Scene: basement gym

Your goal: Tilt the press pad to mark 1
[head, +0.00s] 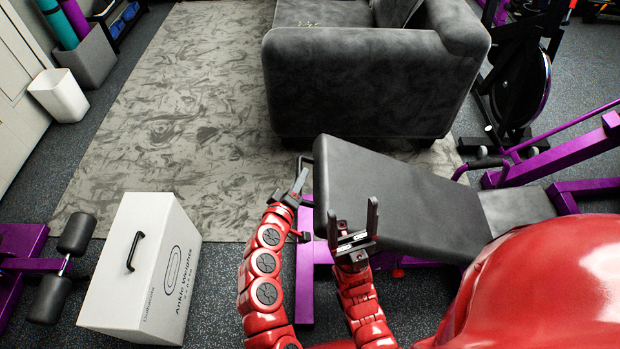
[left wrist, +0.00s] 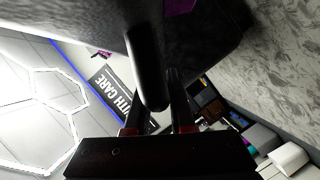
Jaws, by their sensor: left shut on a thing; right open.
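The press pad (head: 390,190) is a long black padded board on a purple frame, sloping in the middle of the head view. My left gripper (head: 299,180) is shut on a dark handle (head: 304,159) at the pad's left edge. In the left wrist view the handle (left wrist: 149,65) is a rounded dark bar running between the fingers (left wrist: 158,115). My right gripper (head: 355,223) is open and empty, its two fingers pointing up in front of the pad's lower left part. I cannot make out any numbered mark.
A white ankle weights box (head: 145,270) stands on the floor at left. A grey sofa (head: 375,80) is just behind the pad. Purple machine frames (head: 560,165) are at right. The patterned rug (head: 190,110) has free room at upper left.

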